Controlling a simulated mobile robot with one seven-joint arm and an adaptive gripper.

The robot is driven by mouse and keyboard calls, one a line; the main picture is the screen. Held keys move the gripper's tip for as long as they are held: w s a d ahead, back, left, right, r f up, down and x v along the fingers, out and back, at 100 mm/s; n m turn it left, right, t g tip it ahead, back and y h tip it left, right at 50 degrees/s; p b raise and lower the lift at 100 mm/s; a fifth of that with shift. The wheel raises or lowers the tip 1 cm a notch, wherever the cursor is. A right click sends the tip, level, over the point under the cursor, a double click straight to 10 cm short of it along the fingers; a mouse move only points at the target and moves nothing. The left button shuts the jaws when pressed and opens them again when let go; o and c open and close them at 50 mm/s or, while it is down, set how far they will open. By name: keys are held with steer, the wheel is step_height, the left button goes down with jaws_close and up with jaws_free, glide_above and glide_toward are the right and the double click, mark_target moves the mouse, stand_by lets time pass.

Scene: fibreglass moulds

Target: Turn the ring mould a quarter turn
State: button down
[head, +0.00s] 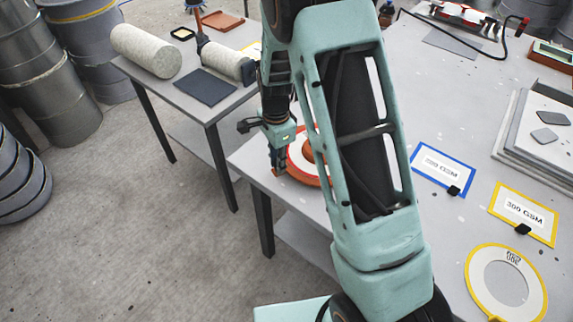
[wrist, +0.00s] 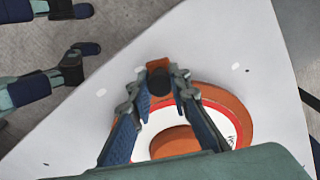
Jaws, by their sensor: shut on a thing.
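The ring mould (head: 307,176) is an orange-brown disc with a raised centre, a white band and a red line. It lies flat near the corner of the grey table, partly hidden behind my arm in the head view. In the wrist view the ring mould (wrist: 233,104) shows a bit of dark lettering on its white band at the right. A brown tab with a dark round spot (wrist: 158,76) sticks out from its rim at the top. My gripper (wrist: 158,86) is shut on this tab, one finger on each side. In the head view my gripper (head: 277,165) points down at the rim.
A blue-framed card (head: 443,168), a yellow-framed card (head: 523,213) and a yellow ring marking (head: 480,285) lie to the right. Stacked grey plates (head: 535,135) stand beyond. A second table (head: 190,105) with rolls stands at the left, with a floor gap between.

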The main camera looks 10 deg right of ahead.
steer(key=shift+w+a+m, duration=0.25)
steer(key=shift+w+m, duration=0.45)
steer(key=shift+w, duration=0.3)
steer(key=shift+w+a+m, duration=0.25)
steer(key=shift+w+m, duration=0.45)
steer(key=shift+w, duration=0.25)
steer(key=shift+w+d+m, duration=0.15)
steer(key=shift+w+m, duration=1.85)
steer(key=shift+w, duration=0.4)
steer(key=shift+w+d+m, duration=0.25)
steer(key=shift+w+m, duration=0.45)
steer(key=shift+w, duration=0.2)
steer(key=shift+w+d+m, duration=0.45)
steer(key=shift+w+m, duration=0.25)
steer(key=shift+w, duration=0.15)
steer(key=shift+w+d+m, duration=0.4)
steer(key=shift+w+m, duration=0.3)
steer(key=shift+w, duration=0.1)
steer(key=shift+w+d+m, duration=1.35)
steer(key=shift+w+m, duration=0.1)
steer(key=shift+m, duration=0.05)
steer(key=c, duration=1.8)
jaws_free()
